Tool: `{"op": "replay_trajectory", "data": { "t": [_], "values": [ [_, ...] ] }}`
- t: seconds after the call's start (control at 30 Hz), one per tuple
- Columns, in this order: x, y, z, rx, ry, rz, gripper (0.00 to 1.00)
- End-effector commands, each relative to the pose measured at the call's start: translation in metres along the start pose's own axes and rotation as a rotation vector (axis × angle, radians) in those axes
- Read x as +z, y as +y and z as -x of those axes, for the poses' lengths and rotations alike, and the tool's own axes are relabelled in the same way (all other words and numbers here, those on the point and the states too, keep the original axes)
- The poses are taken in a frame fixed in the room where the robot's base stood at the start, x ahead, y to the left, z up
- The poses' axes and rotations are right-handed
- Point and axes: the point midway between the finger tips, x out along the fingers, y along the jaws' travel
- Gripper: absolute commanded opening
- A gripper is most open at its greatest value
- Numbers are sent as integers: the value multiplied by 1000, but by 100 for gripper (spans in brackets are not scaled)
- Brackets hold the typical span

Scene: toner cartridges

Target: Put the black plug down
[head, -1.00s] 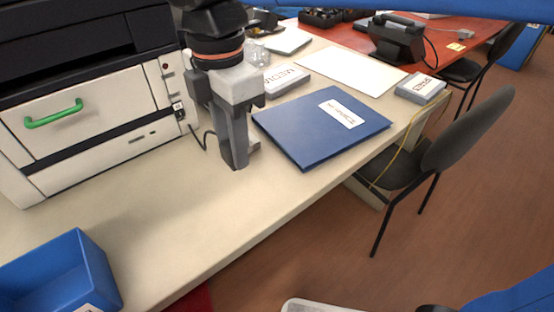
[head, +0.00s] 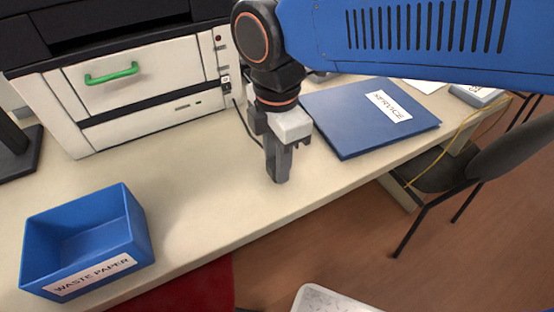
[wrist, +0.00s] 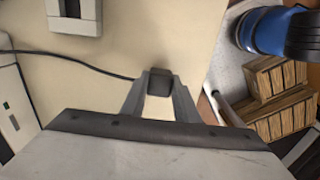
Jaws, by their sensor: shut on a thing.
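My gripper (head: 278,172) points down over the pale desk (head: 200,225), in front of the printer's right side. In the wrist view its two fingers (wrist: 159,88) are shut on the black plug (wrist: 159,79), a small dark block at the fingertips. A dark cable (wrist: 92,66) runs from the plug to the left, toward the printer. In the head view the cable (head: 243,121) goes from the printer's side to behind my gripper, and the plug itself is hidden. I cannot tell whether the plug touches the desk.
The printer (head: 125,95) with a green handle stands at the back left. A blue waste paper bin (head: 135,222) sits front left. A blue service folder (head: 350,125) lies right of my gripper. The desk between bin and gripper is clear. A chair (head: 515,155) stands at right.

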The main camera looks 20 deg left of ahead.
Motion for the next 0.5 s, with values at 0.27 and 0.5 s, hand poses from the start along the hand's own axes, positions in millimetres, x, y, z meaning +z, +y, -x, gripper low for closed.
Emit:
{"op": "replay_trajectory", "data": {
  "t": [0.27, 0.5],
  "values": [
    [0, 0, -3, 0, 0, 0, 8],
    [0, 0, -2, 0, 0, 0, 46]
  ]
}}
